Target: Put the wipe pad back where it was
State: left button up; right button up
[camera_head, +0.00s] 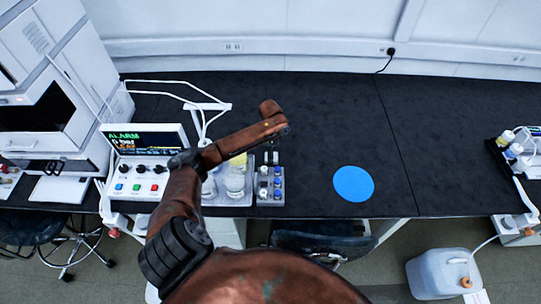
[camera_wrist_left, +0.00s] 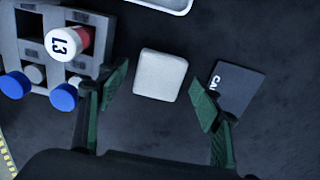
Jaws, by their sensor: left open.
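The wipe pad (camera_wrist_left: 160,74), a pale rounded square, lies on the dark bench in the left wrist view. My left gripper (camera_wrist_left: 160,80) is open, with its green-padded fingers on either side of the pad and clear space between each finger and the pad. The pad looks to be below the fingertips, but the exact height gap is hard to tell. In the head view my brown arm covers this area, and I cannot make out the pad or the left gripper there. My right gripper is not in view.
A vial rack (camera_wrist_left: 38,50) with blue caps and an L3 vial stands close to the left finger. A dark lettered card (camera_wrist_left: 240,88) lies by the right finger. A blue disc (camera_head: 353,184) lies on the bench, with free room around it. A control box (camera_head: 143,172) reads ALARM.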

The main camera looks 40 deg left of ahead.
pick_arm(q)
notch_tip(320, 180, up, 11)
jog(key=p, duration=0.1)
dwell(0.4)
